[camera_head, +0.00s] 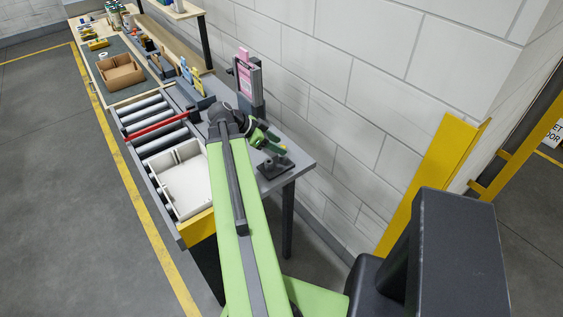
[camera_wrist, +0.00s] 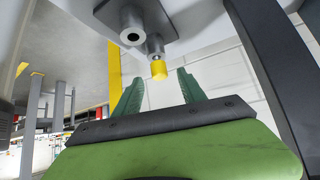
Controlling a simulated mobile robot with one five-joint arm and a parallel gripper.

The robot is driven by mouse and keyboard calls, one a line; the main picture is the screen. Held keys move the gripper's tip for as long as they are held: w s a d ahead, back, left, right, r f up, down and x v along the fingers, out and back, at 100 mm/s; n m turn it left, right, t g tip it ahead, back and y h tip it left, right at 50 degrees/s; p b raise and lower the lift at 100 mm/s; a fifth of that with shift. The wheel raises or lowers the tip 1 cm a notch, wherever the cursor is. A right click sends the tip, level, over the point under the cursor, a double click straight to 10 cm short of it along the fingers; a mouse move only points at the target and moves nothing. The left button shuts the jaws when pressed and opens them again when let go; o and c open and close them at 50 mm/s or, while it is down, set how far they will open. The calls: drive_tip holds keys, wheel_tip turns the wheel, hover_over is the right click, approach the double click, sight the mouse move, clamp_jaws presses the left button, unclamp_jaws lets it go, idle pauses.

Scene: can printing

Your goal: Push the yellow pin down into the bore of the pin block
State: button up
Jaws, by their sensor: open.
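In the wrist view, the yellow pin (camera_wrist: 158,71) shows as a short yellow cylinder at the end of a grey round post (camera_wrist: 152,45). A second grey round part (camera_wrist: 131,25) with a dark round hole is beside it. My gripper (camera_wrist: 160,77) is open, with one green finger on each side of the pin in the picture; I see no clear contact. In the head view, my gripper (camera_head: 268,144) is above a small dark block (camera_head: 276,167) on the grey table, which looks like the pin block. The pin cannot be made out there.
A white tray (camera_head: 180,199) lies on the roller conveyor (camera_head: 147,117) left of my arm. A grey stand with a pink panel (camera_head: 244,75) rises behind the gripper near the block wall. The table's right edge (camera_head: 310,163) is close to the dark block.

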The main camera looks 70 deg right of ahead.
drive_tip(key=shift+s+d+f, duration=0.25)
drive_tip(key=shift+f, duration=0.1)
drive_tip(key=b+x, duration=0.4)
drive_tip(key=x, duration=0.1)
drive_tip(key=shift+w+f, duration=0.2)
drive_tip(key=shift+f, duration=0.1)
drive_tip(key=shift+s+d, duration=0.1)
drive_tip(key=shift+r, duration=0.15)
drive_tip(key=shift+c, duration=0.3)
clamp_jaws()
